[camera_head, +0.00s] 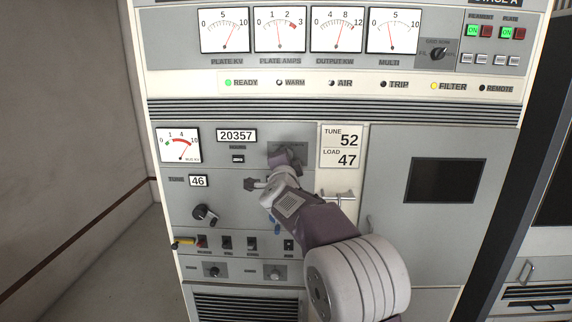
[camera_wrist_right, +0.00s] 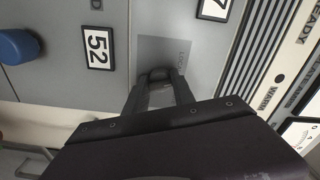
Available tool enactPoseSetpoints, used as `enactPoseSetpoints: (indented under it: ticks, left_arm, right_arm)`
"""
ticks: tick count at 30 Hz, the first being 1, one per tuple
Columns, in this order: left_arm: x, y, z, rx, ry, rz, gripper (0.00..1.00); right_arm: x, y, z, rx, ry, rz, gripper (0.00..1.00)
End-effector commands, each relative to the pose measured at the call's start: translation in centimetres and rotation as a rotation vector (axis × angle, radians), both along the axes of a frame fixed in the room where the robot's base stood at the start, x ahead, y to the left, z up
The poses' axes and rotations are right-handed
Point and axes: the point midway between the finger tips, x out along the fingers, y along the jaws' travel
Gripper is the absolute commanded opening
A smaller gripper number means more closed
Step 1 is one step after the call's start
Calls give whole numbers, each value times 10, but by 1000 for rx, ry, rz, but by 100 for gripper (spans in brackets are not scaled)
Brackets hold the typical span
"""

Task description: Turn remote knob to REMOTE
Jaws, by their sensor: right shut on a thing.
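My right gripper (camera_head: 284,156) reaches the upper middle of the left grey panel in the head view, at a grey plate. In the right wrist view the two fingers of my right gripper (camera_wrist_right: 160,82) are shut on a small dark knob (camera_wrist_right: 158,73). The knob sits on a grey plate (camera_wrist_right: 150,45) with a label that seems to read LOCAL. The fingers and gripper body hide most of the knob, so its pointer direction cannot be told. The REMOTE lamp (camera_head: 482,88) is dark in the head view. My left gripper is not in view.
A tune/load card (camera_head: 341,147) is right of the gripper. A black crank knob (camera_head: 205,214) and several switches (camera_head: 226,243) are lower left. A blue knob (camera_wrist_right: 18,47) is near the left edge of the wrist view. The READY lamp (camera_head: 228,83) is green and FILTER (camera_head: 434,86) yellow.

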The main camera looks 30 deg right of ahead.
Motion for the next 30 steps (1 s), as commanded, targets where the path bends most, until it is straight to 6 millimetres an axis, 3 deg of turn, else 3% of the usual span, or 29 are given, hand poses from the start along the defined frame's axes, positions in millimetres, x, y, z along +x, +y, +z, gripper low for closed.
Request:
enactPoseSetpoints:
  ticks: [30]
  left_arm:
    - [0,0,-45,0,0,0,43]
  right_arm:
    - [0,-1,-2,788,-481,-2,0]
